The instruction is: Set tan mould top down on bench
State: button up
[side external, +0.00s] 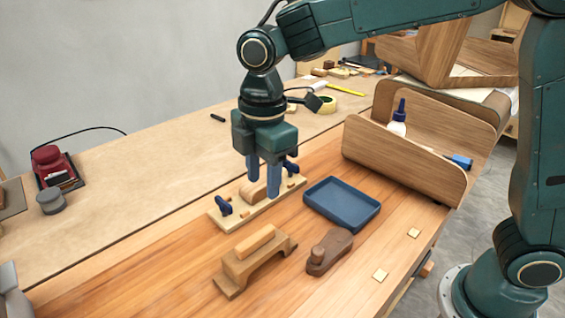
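The tan mould top (254,262) is a wooden block with an arched underside and a grip bar along its top. It rests upright on the bench (150,275), in front of the light wooden mould base (231,222). The base carries a rounded hump (250,192) and a blue clamp knob near each end. My gripper (264,182) points down over the base, behind the mould top and apart from it. Its two blue fingers are spread, with nothing visible held between them. The fingertips are close to the hump; whether they touch it I cannot tell.
A blue tray (342,222) lies right of the base, and a dark wooden plane (329,251) is in front of it. A large bent wooden holder (402,165) stands at the back right. A red device (50,164) is far left. The bench's front left is clear.

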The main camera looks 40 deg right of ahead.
jog(key=s+d+r+m+t, duration=0.2)
jog(key=s+d+m, duration=0.6)
jog(key=s+d, duration=0.1)
jog(key=s+d+r+m+t, duration=0.2)
jog(key=s+d+m+t, duration=0.1)
jog(key=s+d+m, duration=0.5)
jog(key=s+d, duration=0.2)
jog(key=s, duration=0.1)
jog(key=shift+m, duration=0.4)
